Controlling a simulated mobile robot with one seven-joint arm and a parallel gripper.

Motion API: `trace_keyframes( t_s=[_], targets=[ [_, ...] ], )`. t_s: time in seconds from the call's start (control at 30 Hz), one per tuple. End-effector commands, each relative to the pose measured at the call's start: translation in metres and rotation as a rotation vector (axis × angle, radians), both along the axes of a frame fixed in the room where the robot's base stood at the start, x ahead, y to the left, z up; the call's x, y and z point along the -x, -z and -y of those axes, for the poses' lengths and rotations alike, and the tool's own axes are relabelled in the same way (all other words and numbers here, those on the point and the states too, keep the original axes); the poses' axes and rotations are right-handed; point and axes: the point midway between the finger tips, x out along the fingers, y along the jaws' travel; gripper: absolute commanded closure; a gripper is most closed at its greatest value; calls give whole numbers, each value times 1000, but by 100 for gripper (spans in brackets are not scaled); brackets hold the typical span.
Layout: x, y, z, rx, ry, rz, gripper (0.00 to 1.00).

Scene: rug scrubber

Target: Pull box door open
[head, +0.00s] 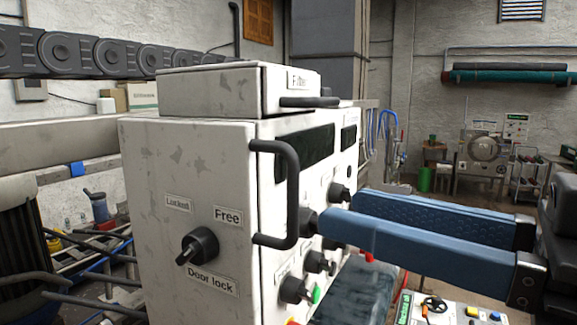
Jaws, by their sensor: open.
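The white box (155,165) stands left of centre in the head view. Its door (266,185) faces right and carries a black bar handle (292,195); the door looks closed. On the left side is a black door lock knob (198,245) with "Locked" and "Free" labels; I cannot tell for sure which one it points to. My gripper (341,208) reaches in from the right with two long blue fingers. The fingers are apart and nothing shows between them. Their tips are just right of the handle, in front of the door's knobs; contact with the handle is not visible.
A smaller white box (215,90) with its own black handle sits on top. Several black knobs and a green button (316,294) stick out of the front. A control panel (450,312) is at the lower right. Open floor lies behind my gripper, towards a machine (485,150).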

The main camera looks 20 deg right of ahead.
Motion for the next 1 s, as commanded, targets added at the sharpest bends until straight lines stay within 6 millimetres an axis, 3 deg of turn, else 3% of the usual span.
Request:
trace_keyframes(
  t_s=[0.1, 0.33, 0.77, 1.0],
  targets=[
    [-23, -4, -13, -2, -4, -2, 58],
    [-54, -2, -27, -1, -1, 0, 58],
    [-63, 0, -31, 0, 2, 1, 58],
    [-63, 0, -31, 1, 2, 0, 100]
  ],
)
